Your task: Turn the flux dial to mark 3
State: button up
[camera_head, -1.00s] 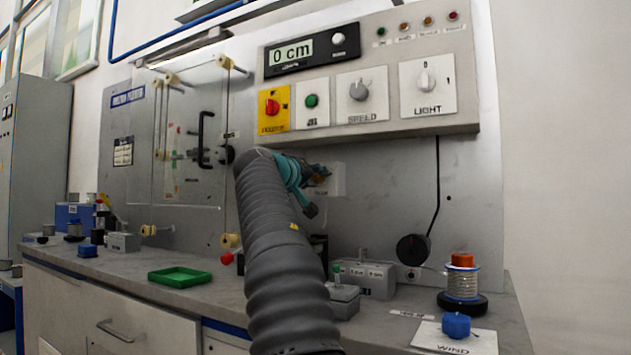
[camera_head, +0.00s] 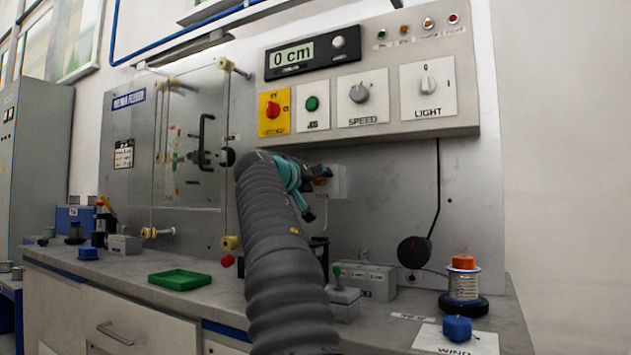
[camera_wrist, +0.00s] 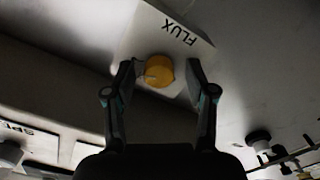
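The flux dial is a round orange-yellow knob (camera_wrist: 158,71) with a pale pointer mark toward its lower left. It sits on a white plate labelled FLUX (camera_wrist: 178,35), seen upside down in the wrist view. My gripper (camera_wrist: 161,68) is open, with one finger on each side of the knob; a gap shows at the right finger, and the left finger is closer. I cannot tell whether it touches. In the head view my gripper (camera_head: 320,193) is at the wall panel and mostly hides the knob. No mark 3 is readable.
Below are a green tray (camera_head: 180,278), a grey box with a green-topped lever (camera_head: 343,298) and a blue wind knob (camera_head: 457,328).

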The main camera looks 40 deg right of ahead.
jog(key=v, duration=1.2)
jog(key=shift+f, duration=0.1)
